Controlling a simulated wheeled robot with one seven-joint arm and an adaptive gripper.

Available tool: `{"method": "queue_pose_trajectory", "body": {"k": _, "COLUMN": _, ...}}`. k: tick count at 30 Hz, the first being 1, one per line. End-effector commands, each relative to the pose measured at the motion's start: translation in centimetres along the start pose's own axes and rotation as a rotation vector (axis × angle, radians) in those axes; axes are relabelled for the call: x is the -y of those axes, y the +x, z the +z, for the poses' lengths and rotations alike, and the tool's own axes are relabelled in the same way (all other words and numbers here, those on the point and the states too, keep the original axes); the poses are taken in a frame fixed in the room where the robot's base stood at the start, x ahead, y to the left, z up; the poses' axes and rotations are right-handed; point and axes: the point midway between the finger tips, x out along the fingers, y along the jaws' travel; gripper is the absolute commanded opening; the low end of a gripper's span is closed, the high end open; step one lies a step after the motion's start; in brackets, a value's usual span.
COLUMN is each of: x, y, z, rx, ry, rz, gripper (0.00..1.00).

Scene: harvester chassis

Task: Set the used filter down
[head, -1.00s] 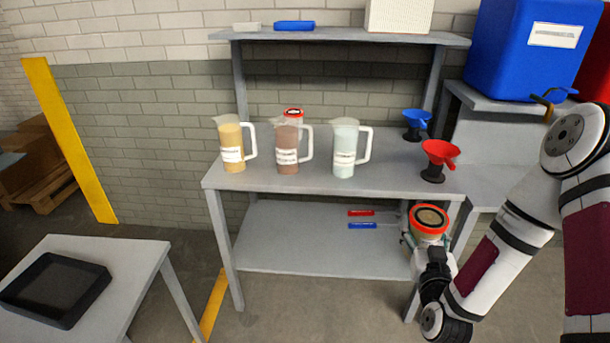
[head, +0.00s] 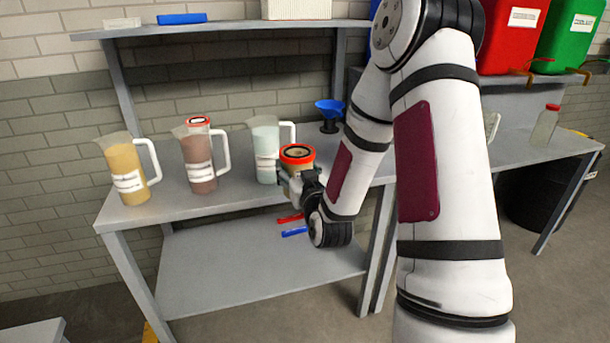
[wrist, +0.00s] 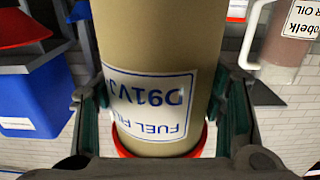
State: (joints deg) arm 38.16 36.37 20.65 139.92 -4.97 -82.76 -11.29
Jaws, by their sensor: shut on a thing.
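My gripper (head: 298,186) is shut around the side of a tan filter (head: 297,167) with an orange-red ring at its top. The filter stands about upright by the front edge of the workbench top (head: 232,203), right of the pale jug. I cannot tell whether it touches the bench. In the wrist view the filter (wrist: 155,45) fills the middle, between the two fingers, its label upside down and reading "FUEL FIL", partly cut off, and "D91VJ". The red ring (wrist: 125,150) shows at the bottom there.
Jugs of yellow (head: 128,172), brown (head: 199,165) and pale liquid (head: 264,150) stand left of the filter. A red-ringed item (head: 198,121) is behind the brown one. A blue funnel (head: 330,112) stands behind. My arm hides the bench's right part. A side table corner (head: 35,333) shows bottom left.

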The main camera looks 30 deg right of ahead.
Motion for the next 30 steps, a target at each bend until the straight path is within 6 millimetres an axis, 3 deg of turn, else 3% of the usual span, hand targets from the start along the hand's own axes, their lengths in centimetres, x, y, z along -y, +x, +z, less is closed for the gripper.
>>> {"method": "queue_pose_trajectory", "body": {"k": 18, "x": -6.0, "y": 11.8, "z": 0.9, "rx": -0.006, "ry": 0.0, "rz": 0.0, "gripper": 0.04}}
{"method": "queue_pose_trajectory", "body": {"k": 26, "x": -6.8, "y": 13.3, "z": 1.2, "rx": -0.004, "ry": 0.0, "rz": 0.0, "gripper": 0.04}}
{"method": "queue_pose_trajectory", "body": {"k": 30, "x": -6.8, "y": 13.3, "z": 2.6, "rx": -0.002, "ry": 0.001, "rz": 0.0, "gripper": 0.04}}
